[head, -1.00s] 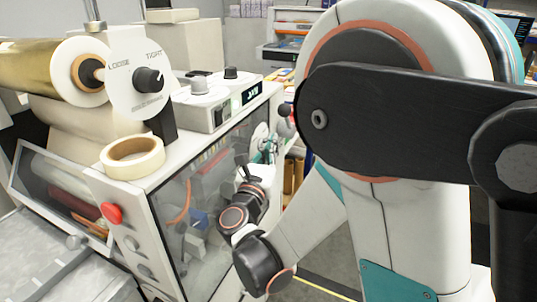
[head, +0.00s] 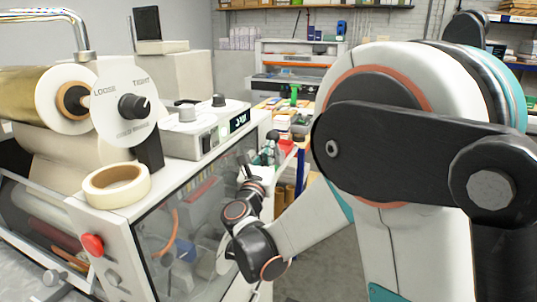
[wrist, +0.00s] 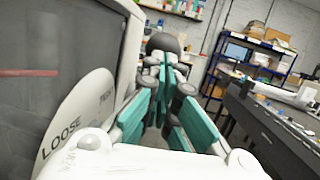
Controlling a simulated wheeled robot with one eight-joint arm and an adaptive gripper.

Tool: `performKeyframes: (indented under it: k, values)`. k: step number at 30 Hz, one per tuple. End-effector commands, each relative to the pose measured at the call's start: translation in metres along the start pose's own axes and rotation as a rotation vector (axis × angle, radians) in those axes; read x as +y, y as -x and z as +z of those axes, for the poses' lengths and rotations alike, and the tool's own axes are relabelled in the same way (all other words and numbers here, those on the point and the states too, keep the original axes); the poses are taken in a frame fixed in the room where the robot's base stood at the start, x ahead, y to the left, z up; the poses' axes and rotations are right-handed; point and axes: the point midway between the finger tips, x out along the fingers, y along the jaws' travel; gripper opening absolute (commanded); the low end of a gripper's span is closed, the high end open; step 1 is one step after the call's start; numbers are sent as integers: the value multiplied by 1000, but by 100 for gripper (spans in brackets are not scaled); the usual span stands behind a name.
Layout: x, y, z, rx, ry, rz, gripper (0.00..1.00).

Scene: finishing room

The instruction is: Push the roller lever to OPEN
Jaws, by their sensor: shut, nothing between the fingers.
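A dark round knob (wrist: 163,43), which looks like the end of the roller lever, shows just beyond my fingertips in the wrist view. In the head view a small dark knob (head: 272,135) shows at the far right end of the machine, next to my gripper (head: 268,153). My gripper's teal fingers (wrist: 168,68) are shut with nothing between them. The fingertips are close to the knob, but I cannot tell whether they touch it. The lever's shaft and any OPEN marking are hidden or too small to read.
The laminating machine (head: 185,140) fills the left, with a clear front panel, a tape roll (head: 117,185) and a red button (head: 92,245). A white disc marked LOOSE (wrist: 75,130) is close on the wrist view's left. A workbench (wrist: 270,125) stands at right.

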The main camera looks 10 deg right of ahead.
Motion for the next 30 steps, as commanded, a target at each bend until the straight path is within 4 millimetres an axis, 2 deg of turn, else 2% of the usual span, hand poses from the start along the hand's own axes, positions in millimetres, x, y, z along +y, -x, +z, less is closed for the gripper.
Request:
performKeyframes:
  k: [20,30]
  values:
    - [-2,-13,14,116,-13,0,0]
    - [-6,-43,38,343,-40,-2,0]
